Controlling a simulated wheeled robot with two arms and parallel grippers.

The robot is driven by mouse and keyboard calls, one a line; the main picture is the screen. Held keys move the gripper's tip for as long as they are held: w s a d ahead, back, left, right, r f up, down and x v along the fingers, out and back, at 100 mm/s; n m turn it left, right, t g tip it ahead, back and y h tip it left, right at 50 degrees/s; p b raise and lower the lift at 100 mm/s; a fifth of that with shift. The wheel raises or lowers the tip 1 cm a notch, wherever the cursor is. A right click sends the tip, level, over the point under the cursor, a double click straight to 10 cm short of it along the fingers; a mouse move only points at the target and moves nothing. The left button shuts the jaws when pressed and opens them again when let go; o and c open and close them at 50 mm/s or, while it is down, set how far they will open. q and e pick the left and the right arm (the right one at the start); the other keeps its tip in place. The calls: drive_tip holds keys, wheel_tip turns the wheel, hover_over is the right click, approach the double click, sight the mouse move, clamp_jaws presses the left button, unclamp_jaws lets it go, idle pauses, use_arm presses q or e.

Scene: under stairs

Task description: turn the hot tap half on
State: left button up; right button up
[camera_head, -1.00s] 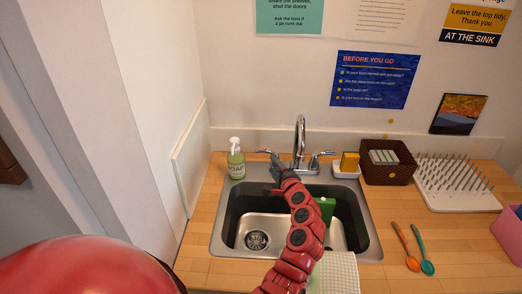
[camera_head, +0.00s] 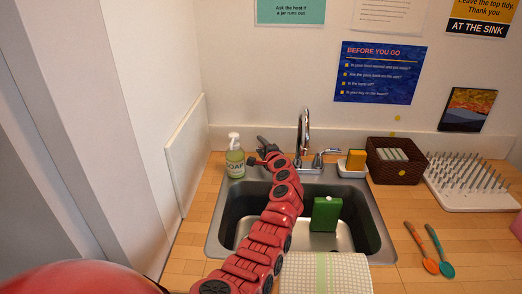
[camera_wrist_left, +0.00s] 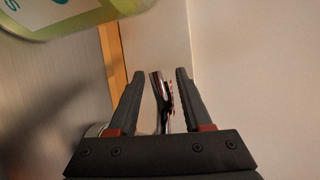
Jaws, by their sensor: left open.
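The sink's chrome faucet (camera_head: 305,130) stands at the back rim of the steel sink. Its right lever (camera_head: 328,153) is in plain view and points right. The left lever is hidden behind my left gripper (camera_head: 259,152) in the head view. In the left wrist view, a thin chrome lever with red marks, the hot tap (camera_wrist_left: 160,92), stands between the two open black fingers of my left gripper (camera_wrist_left: 160,72). My right gripper is not in view.
A green soap bottle (camera_head: 235,158) stands close left of my gripper; it also shows in the wrist view (camera_wrist_left: 70,14). A sponge holder (camera_head: 353,164), brown basket (camera_head: 395,160) and drying rack (camera_head: 470,182) stand to the right. A green box (camera_head: 326,214) is in the basin.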

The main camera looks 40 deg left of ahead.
use_arm(q)
clamp_jaws()
idle(1.4)
